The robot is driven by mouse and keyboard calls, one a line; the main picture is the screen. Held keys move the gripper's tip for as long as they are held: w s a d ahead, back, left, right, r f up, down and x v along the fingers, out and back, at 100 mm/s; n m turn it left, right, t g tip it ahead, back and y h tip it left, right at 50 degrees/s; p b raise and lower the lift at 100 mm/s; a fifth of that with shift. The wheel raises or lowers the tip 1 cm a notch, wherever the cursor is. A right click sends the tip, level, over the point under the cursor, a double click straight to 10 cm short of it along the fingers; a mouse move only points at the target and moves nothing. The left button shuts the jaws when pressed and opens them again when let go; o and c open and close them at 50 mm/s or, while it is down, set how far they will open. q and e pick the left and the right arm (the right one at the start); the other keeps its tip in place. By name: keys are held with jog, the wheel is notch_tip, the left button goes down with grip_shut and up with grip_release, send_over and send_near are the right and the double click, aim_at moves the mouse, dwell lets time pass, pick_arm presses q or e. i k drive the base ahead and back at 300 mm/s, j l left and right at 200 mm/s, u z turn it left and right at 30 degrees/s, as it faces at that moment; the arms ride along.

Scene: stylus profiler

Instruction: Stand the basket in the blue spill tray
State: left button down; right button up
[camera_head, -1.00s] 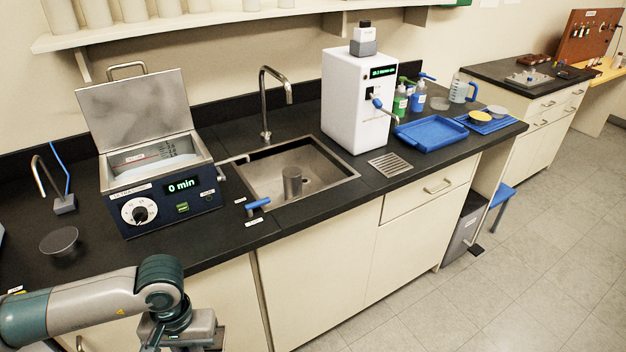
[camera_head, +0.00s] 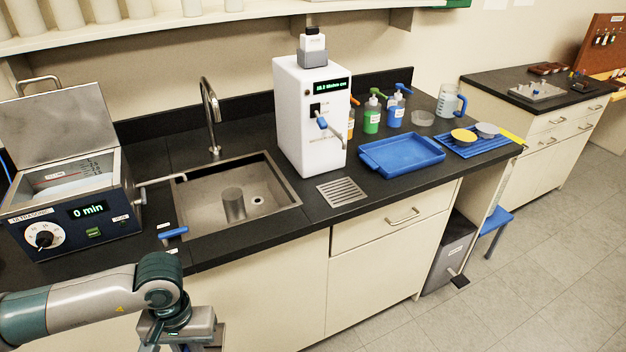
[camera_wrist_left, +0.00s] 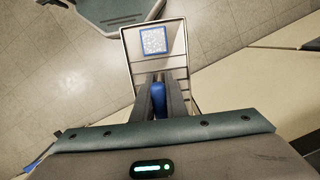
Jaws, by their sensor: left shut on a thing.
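The blue spill tray (camera_head: 402,155) lies on the dark counter, right of the white dispenser, and looks empty. My left gripper (camera_wrist_left: 160,88) is shut on a blue grip of the basket (camera_wrist_left: 183,62), a rectangular metal frame with bars. A white patterned square with a blue border shows inside it. In the left wrist view the basket hangs over the floor, beside pale cabinet fronts. In the head view my left wrist is at the bottom edge; the fingers and the basket are cut off or hidden. My right gripper is in neither view.
A white dispenser (camera_head: 312,115) and a drain grate (camera_head: 342,192) are left of the tray. Bottles (camera_head: 372,113) stand behind it, and a ribbed blue mat (camera_head: 478,146) with two dishes is at its right. A sink (camera_head: 230,205) and ultrasonic bath (camera_head: 75,210) are further left.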

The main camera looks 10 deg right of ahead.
aim_at(406, 160)
jog(key=i+l+u, duration=0.1)
jog(key=l, duration=0.45)
jog(key=i+l, duration=0.15)
jog(key=l, duration=0.45)
jog(key=i+l+u, duration=0.15)
jog(key=l, duration=0.4)
jog(key=i+l, duration=0.1)
jog(key=l, duration=0.5)
jog(key=l+u, duration=0.15)
jog(key=l, duration=0.45)
jog(key=i+l, duration=0.1)
jog(key=l, duration=0.25)
jog(key=i+l, duration=0.15)
jog(key=l, duration=0.2)
jog(key=i+l+u, duration=0.1)
jog(key=l, duration=0.25)
jog(key=i+l, duration=0.1)
jog(key=l, duration=0.25)
jog(key=i+l, duration=0.1)
jog(key=l, duration=0.25)
jog(key=i+u, duration=0.05)
